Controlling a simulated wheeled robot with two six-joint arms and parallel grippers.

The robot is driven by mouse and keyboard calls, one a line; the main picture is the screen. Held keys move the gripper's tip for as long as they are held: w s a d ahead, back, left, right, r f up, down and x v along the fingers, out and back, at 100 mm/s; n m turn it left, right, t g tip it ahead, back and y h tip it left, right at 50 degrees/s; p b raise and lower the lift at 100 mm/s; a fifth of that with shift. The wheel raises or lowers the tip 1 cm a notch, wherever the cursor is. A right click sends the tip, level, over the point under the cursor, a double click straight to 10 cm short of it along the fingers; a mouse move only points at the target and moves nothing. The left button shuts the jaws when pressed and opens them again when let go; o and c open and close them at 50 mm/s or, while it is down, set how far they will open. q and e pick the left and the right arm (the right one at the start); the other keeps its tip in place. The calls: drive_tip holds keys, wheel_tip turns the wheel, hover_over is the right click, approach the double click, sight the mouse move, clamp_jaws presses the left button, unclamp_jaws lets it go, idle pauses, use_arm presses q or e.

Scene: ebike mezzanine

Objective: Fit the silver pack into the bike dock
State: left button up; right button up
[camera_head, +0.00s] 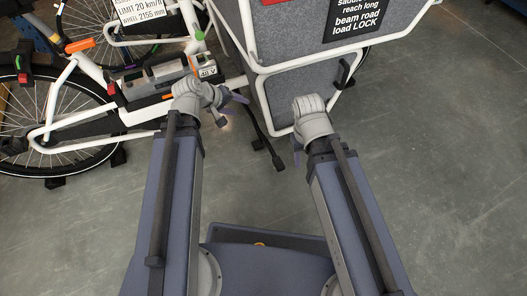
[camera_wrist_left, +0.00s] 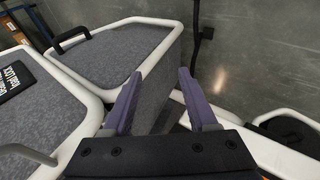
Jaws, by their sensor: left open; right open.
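A silver-grey pack (camera_head: 167,70) lies along the lower frame of the white bike at the left in the head view, over a dark dock (camera_head: 135,88). A "48 V" label (camera_head: 208,72) shows at its right end. I cannot tell whether the pack is fully seated. My left gripper (camera_head: 230,107) is just right of and below the pack, apart from it. In the left wrist view its purple fingers (camera_wrist_left: 160,88) are spread and empty. My right gripper (camera_head: 297,150) is below the grey cargo box, mostly hidden behind its wrist, and holds nothing visible.
A grey cargo box with white tubes (camera_head: 290,95) stands at top centre, close to both grippers; its panel (camera_wrist_left: 120,55) fills much of the left wrist view. A black stand leg (camera_head: 262,140) reaches between the arms. The floor (camera_head: 440,150) is clear at the right.

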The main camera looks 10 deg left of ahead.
use_arm(q)
drive_tip(key=s+d+f+m+g+y, duration=0.2)
drive_tip(key=s+d+m+g+y, duration=0.1)
drive_tip(key=s+d+m, duration=0.2)
drive_tip(key=s+d+f+m+g+y, duration=0.3)
drive_tip(key=s+d+m, duration=0.2)
drive_tip(key=s, duration=0.3)
drive_tip(key=shift+s+d+m+g, duration=0.3)
drive_tip(key=shift+d+m, duration=0.1)
drive_tip(key=shift+m, duration=0.1)
drive_tip(key=shift+r, duration=0.15)
wheel_tip(320, 180, up, 37)
drive_tip(key=p, duration=3.7)
drive_tip(key=shift+d, duration=0.1)
